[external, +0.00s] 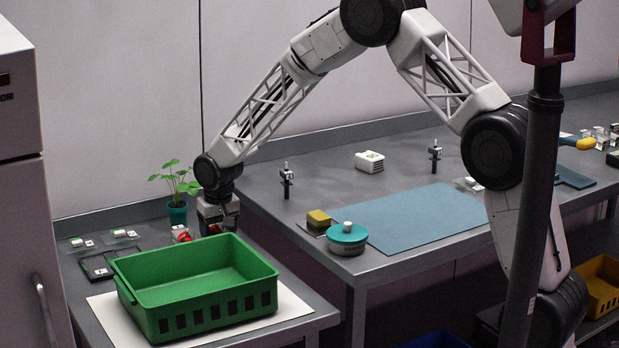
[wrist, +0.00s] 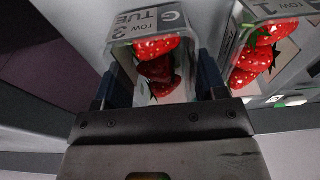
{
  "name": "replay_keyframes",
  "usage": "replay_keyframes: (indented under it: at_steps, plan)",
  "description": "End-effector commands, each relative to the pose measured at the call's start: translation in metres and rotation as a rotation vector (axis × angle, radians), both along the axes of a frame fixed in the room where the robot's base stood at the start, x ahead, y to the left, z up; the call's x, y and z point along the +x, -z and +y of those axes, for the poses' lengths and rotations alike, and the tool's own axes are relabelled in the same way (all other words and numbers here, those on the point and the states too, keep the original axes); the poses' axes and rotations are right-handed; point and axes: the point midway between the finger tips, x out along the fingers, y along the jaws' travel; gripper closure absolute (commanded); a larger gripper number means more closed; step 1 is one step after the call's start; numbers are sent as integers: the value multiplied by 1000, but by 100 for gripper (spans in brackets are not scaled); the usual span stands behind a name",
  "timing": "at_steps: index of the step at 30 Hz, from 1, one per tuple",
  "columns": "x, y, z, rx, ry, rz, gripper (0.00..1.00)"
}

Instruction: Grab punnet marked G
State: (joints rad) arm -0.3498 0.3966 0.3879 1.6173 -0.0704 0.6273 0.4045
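The punnet marked G (wrist: 146,22) is a clear box of red strawberries. Its label reads upside down "G", "TUE" and "row 3" in the wrist view. My gripper (wrist: 162,72) has its two blue fingers on either side of this punnet, with the berries between them. Whether the fingers press on its walls or stand just clear, I cannot tell. In the external view my gripper (external: 218,218) is low at the back of the left bench, behind the green crate; the crate partly hides the berries there.
Another strawberry punnet (wrist: 262,50), labelled "row 1", stands close on the right in the wrist view. The empty green crate (external: 250,259) sits on a white mat (external: 295,308) in front. A potted plant (external: 177,213) stands just left of my gripper. A black tray (external: 97,268) lies further left.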

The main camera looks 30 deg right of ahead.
Motion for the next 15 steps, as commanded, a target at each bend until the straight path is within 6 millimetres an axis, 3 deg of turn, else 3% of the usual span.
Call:
replay_keyframes:
  at_steps: [1,6,15]
  plan:
    - [0,0,0,0,0,0,43]
    - [0,0,0,0,0,0,65]
    - [0,-2,0,0,0,0,65]
